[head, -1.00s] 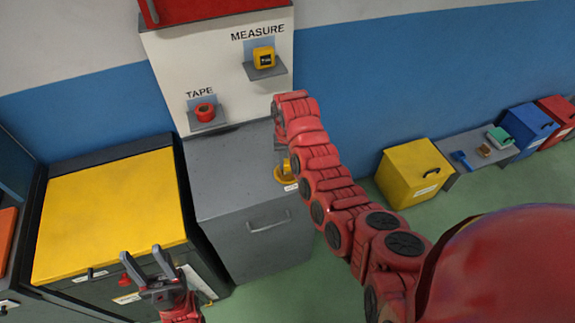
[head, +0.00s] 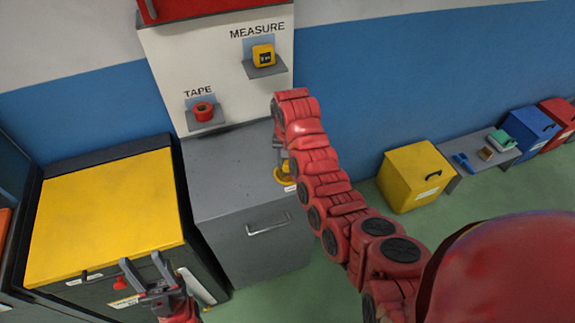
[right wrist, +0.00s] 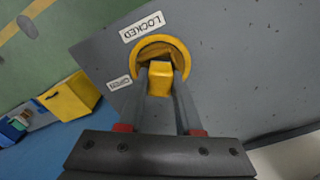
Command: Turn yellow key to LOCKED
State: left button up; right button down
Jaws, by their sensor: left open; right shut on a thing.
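The yellow key (right wrist: 160,78) is a small block standing up from a round yellow lock ring (right wrist: 180,48) on top of a grey cabinet (head: 225,165). In the right wrist view, my right gripper (right wrist: 161,80) is shut on the key, one finger on each side. A LOCKED label (right wrist: 142,26) lies beside the ring, and an OPEN label (right wrist: 118,83) lies at another side. I cannot tell which label the key points to. In the head view, my right arm hides most of the ring (head: 284,175) and the key. My left gripper (head: 145,276) is open and empty.
A yellow-topped cabinet (head: 105,215) stands left of the grey one, near my left gripper. Shelves with red tape (head: 203,111) and a yellow measure (head: 263,55) hang behind. A yellow box (head: 408,178) and low bench (head: 475,150) stand right. Green floor lies between.

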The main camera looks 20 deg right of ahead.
jog(key=shift+m+b, duration=0.35)
jog(key=shift+m, duration=0.35)
jog(key=shift+f+m, duration=0.1)
jog(key=shift+m, duration=1.7)
